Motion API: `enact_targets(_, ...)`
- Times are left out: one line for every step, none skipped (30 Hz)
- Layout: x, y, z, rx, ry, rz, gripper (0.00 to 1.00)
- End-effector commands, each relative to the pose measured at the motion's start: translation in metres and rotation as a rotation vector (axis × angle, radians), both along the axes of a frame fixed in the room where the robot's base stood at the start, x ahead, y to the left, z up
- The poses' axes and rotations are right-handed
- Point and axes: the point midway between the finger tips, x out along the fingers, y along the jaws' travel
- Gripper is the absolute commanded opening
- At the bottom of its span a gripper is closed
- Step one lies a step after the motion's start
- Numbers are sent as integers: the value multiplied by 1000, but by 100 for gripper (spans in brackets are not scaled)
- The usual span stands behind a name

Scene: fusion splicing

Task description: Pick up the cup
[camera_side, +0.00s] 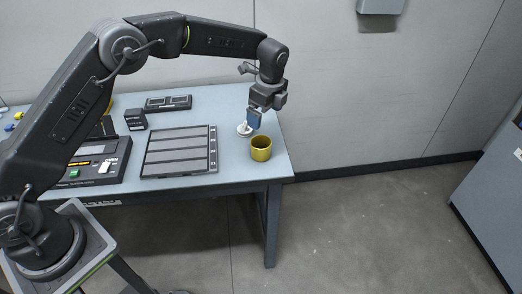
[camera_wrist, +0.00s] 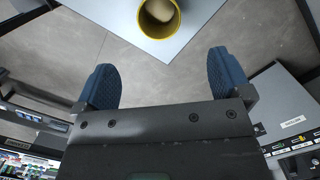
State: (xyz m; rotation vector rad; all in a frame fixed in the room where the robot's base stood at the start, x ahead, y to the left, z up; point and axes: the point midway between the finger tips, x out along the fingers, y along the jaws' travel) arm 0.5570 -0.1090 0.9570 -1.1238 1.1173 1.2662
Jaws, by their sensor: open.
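A yellow cup (camera_side: 261,149) stands upright near the right front corner of the table. In the wrist view the cup (camera_wrist: 146,24) shows at the top, cut off by the frame edge, and I look into its open mouth. My gripper (camera_side: 254,122) is above the table, just behind and slightly above the cup in the side view. In the wrist view the two blue fingers of my gripper (camera_wrist: 163,78) are spread apart with nothing between them. The cup lies beyond the fingertips.
The light blue table (camera_side: 228,100) ends just right of the cup. A small white round object (camera_side: 244,130) stands by my gripper. A grey slotted tray (camera_side: 180,152) lies left of the cup, with a black device (camera_side: 95,165) farther left. Dark boxes (camera_side: 167,103) sit behind.

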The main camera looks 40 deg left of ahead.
Motion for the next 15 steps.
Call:
enact_targets(1, 0, -6, 1, 3, -6, 96)
enact_targets(1, 0, -9, 1, 4, -8, 96)
enact_targets(0, 1, -15, 2, 6, -7, 96)
enact_targets(0, 2, -20, 2, 7, -7, 96)
enact_targets(0, 3, -26, 2, 7, -7, 96)
enact_targets(0, 4, -34, 2, 7, -6, 96)
enact_targets(0, 4, -40, 2, 6, -6, 96)
enact_targets(0, 5, -46, 2, 7, -6, 96)
enact_targets(0, 6, -54, 2, 6, -6, 96)
enact_targets(0, 7, -59, 2, 6, -5, 96)
enact_targets(-1, 7, -64, 2, 7, -5, 96)
enact_targets(0, 8, -70, 2, 5, -5, 96)
enact_targets(0, 9, -74, 2, 5, -5, 96)
enact_targets(0, 9, -77, 2, 5, -5, 96)
enact_targets(0, 9, -81, 1, 4, -6, 96)
